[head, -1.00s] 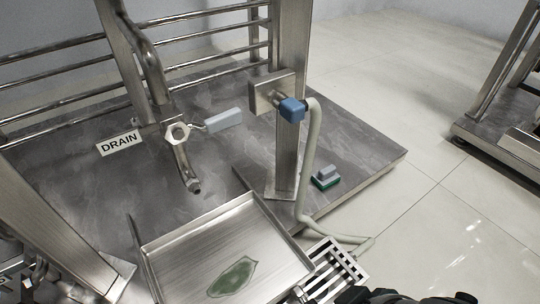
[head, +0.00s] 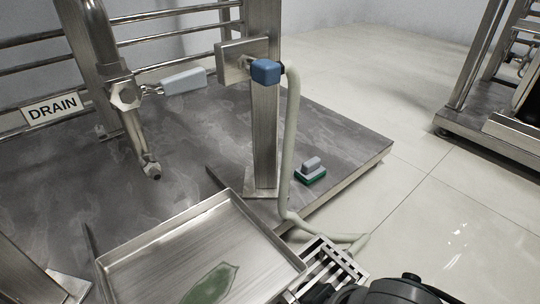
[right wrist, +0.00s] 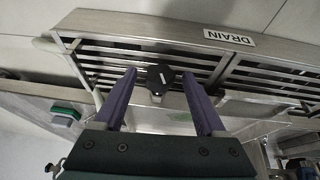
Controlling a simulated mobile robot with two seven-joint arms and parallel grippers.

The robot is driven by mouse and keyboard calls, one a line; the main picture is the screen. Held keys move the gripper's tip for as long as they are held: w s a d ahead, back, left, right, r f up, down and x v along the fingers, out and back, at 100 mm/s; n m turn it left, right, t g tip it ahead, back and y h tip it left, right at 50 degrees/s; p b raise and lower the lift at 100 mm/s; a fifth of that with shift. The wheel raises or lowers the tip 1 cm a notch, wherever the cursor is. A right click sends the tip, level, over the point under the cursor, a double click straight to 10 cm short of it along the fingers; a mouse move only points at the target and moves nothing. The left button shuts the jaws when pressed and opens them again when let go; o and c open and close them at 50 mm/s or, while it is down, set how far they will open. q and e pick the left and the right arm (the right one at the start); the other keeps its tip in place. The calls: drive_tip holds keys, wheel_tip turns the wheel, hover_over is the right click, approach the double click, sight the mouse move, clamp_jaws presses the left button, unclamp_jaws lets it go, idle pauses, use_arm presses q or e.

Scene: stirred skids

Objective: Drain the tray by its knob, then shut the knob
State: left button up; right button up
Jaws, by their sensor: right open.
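The steel tray (head: 225,225) is at the bottom middle of the head view, with a green patch (head: 210,284) on its floor. A round black knob (right wrist: 159,76) with a white mark shows in the right wrist view. My right gripper (right wrist: 159,73) is open, its two purple fingers on either side of the knob; I cannot tell whether they touch it. In the head view only dark parts of my right arm show at the bottom right, and the knob is not seen there. My left gripper is not in view.
A tap with a grey lever (head: 184,80) hangs by the DRAIN sign (head: 52,108). A blue handle (head: 266,71) and pale hose (head: 292,150) are at the post. A slotted grate (head: 330,265) lies right of the tray.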

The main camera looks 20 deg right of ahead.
drive_tip(key=shift+c, duration=0.3)
clamp_jaws()
idle(0.3)
